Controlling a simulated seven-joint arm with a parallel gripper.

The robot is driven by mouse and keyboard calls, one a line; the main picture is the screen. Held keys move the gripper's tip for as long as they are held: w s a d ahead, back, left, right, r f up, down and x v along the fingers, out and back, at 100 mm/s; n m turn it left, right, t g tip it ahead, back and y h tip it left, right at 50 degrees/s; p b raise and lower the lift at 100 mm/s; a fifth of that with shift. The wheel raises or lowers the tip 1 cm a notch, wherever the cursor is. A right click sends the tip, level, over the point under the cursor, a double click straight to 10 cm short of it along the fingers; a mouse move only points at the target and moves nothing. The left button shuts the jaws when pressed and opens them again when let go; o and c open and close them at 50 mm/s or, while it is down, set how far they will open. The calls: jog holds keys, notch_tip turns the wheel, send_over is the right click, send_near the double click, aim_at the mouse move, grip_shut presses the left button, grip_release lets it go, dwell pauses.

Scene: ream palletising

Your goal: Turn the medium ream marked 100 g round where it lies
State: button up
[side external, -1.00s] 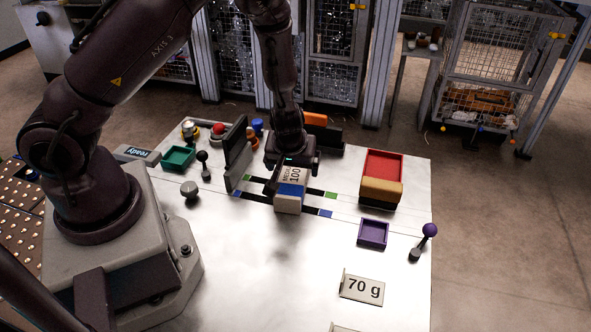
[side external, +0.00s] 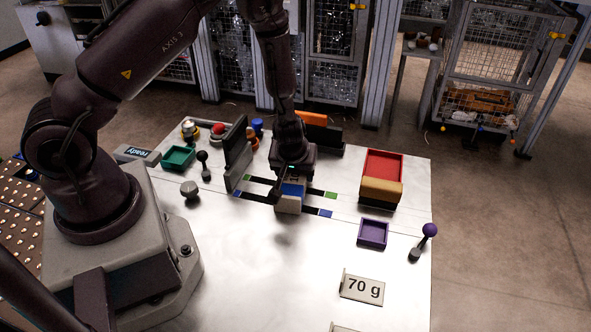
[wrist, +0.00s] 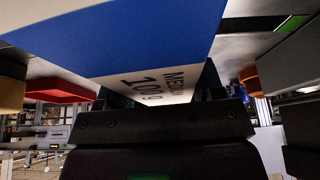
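A dark upright panel (side external: 237,152) stands left of the ream, and another (side external: 328,138) behind it. A red and tan stack (side external: 382,175), purple tray (side external: 373,233) and purple-knobbed lever (side external: 424,241) are on the right.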

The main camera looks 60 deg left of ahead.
jog(key=shift+c, duration=1)
jog(key=shift+r, duration=0.1)
jog(key=shift+s+n+g, duration=0.15)
jog(key=shift+n+g, duration=0.15)
jog(key=shift+n, duration=0.5)
jog(key=shift+n+y, duration=0.3)
jog(key=shift+n, duration=0.2)
jog(key=shift+s+a+n+g, duration=0.1)
jog(key=shift+n+g, duration=0.6)
jog(key=shift+n, duration=1)
